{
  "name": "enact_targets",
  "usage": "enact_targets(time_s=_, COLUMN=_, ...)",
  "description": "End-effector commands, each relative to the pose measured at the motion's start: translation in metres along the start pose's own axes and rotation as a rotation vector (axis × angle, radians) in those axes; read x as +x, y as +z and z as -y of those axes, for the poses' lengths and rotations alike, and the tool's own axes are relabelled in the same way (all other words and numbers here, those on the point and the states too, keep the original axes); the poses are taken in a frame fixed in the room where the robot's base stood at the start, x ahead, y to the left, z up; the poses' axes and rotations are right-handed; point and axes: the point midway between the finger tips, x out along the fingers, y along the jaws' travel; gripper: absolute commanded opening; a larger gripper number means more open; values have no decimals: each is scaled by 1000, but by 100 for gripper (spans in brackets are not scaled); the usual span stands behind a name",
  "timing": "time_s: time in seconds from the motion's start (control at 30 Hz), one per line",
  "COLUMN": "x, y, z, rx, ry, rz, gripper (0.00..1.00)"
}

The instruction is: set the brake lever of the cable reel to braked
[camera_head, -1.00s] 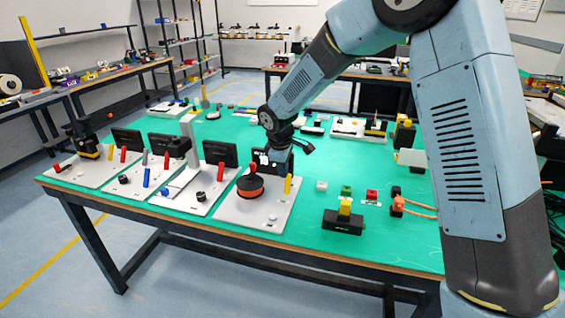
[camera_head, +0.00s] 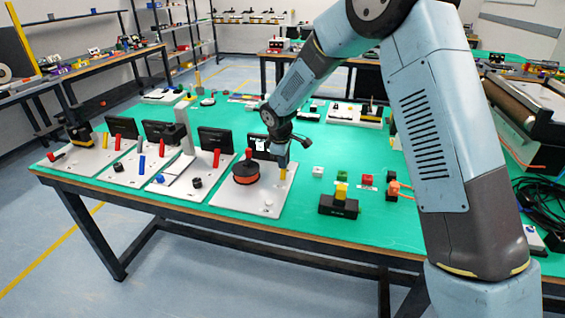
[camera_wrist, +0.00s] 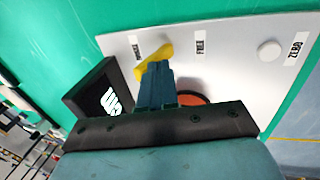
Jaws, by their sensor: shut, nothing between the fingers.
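The cable reel (camera_head: 246,174), an orange and black spool, sits on a light panel (camera_head: 233,202) at the table's near edge. In the wrist view only an orange rim of it (camera_wrist: 193,98) shows behind my gripper. The yellow brake lever (camera_wrist: 154,60) is beside the printed mark at the left; the FREE mark (camera_wrist: 201,47) is to its right. The lever also shows in the head view (camera_head: 282,175). My gripper (camera_wrist: 157,68) is shut, its fingertips at the lever and overlapping it; I cannot tell whether they touch. The lever's lower part is partly hidden.
A white round knob (camera_wrist: 268,51) and ZERO label are on the panel's right. Similar panels with levers lie left in the head view. A black block with a yellow top (camera_head: 339,205) stands to the right.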

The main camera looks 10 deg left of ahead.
Motion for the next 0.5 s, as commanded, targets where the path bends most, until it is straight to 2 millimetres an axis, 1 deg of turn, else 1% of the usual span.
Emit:
enact_targets(time_s=0.37, x=7, y=1, z=-15, rx=4, ry=-91, rz=1, gripper=0)
enact_targets(time_s=0.5, x=10, y=0, z=-22, rx=0, ry=-100, rz=-1, gripper=0)
